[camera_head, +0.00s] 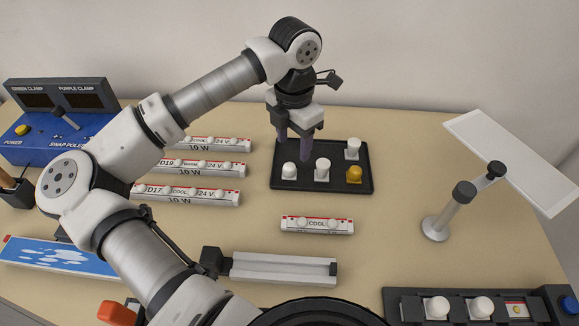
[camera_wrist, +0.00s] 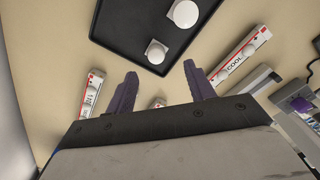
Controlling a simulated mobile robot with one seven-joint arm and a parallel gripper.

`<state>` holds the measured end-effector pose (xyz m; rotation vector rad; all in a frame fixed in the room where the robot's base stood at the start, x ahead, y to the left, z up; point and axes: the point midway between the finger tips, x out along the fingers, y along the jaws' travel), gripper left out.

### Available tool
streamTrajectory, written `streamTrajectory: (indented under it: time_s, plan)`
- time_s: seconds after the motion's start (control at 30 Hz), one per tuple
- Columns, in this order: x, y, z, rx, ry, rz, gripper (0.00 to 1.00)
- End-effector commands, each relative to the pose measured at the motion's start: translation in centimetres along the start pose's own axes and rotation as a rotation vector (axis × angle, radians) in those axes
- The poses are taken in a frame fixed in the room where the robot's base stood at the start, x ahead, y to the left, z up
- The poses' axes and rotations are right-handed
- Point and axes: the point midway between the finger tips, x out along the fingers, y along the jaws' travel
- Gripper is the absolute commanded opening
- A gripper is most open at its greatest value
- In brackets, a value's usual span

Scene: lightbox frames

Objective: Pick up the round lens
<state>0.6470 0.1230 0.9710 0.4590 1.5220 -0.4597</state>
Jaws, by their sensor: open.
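A black tray (camera_head: 330,183) on the table holds several small pieces: a white dome-topped one (camera_head: 290,171) at front left, a white one (camera_head: 322,169) at front middle, a white one (camera_head: 352,148) at back right, and a yellow one (camera_head: 354,174) at front right. I cannot tell for sure which is the round lens. My gripper (camera_head: 294,146) is open and empty, pointing down over the tray's left part. In the wrist view, two white pieces (camera_wrist: 155,51) (camera_wrist: 185,13) on the tray (camera_wrist: 125,33) lie beyond the fingertips (camera_wrist: 160,73), not between them.
Several white LED strips (camera_head: 190,168) lie left of the tray. A short "COOL" strip (camera_head: 317,224) and a grey fixture (camera_head: 284,268) lie in front. A lamp-like stand (camera_head: 437,226) and a white panel (camera_head: 515,160) are at right. A blue control box (camera_head: 58,128) stands at left.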

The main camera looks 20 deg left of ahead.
Motion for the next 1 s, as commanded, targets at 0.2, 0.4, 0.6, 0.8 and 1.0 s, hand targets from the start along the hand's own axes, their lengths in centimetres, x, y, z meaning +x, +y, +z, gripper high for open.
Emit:
streamTrajectory:
  time_s: [0.2, 0.4, 0.6, 0.8, 1.0]
  plan:
    - [1.9, 0.0, 0.0, -0.001, -0.001, -0.001, 0.54]
    - [3.8, 0.5, -0.3, 0.0, 0.0, -0.005, 0.54]
    - [6.5, 0.7, -0.4, -0.001, 0.0, -0.003, 0.54]
    - [7.2, 0.8, -0.4, 0.0, 0.0, 0.001, 0.54]
    - [7.2, 0.8, -0.4, -0.001, 0.0, 0.001, 0.41]
